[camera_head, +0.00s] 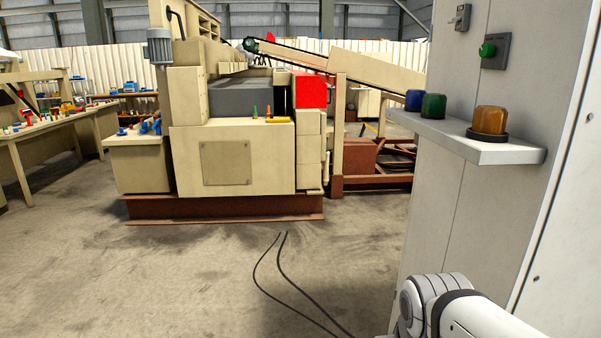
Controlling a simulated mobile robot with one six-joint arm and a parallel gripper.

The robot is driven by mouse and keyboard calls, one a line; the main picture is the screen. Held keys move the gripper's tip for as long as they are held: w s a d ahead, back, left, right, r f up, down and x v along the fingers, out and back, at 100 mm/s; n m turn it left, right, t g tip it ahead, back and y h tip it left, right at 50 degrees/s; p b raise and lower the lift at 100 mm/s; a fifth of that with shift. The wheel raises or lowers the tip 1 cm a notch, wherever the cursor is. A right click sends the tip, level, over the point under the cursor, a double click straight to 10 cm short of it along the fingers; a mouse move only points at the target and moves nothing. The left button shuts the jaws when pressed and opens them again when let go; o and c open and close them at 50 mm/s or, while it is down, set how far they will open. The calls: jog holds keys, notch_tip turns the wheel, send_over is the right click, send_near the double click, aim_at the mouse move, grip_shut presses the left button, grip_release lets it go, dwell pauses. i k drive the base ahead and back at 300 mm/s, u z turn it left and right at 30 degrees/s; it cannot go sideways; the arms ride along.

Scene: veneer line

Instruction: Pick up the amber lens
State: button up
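The amber lens (491,120) is an orange, faceted cap on the right of the head view. It sits on a dark round base (487,136) on a narrow light-grey shelf (509,154) fixed to a tall pale cabinet. A green lens (433,106) and a blue lens (413,100) stand to its left on the same shelf. My white arm shows at the bottom right, below the shelf and apart from it. My gripper is not in the frame.
The pale cabinet (480,215) fills the right side, with a green button (488,50) above the shelf. A beige machine (232,155) stands ahead. A cluttered workbench (58,128) is at left. Two black cables (282,270) lie on otherwise open concrete floor.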

aim_at(491, 119)
jog(key=u, duration=0.1)
jog(key=k, duration=0.5)
jog(key=z, duration=0.95)
jog(key=i, duration=0.35)
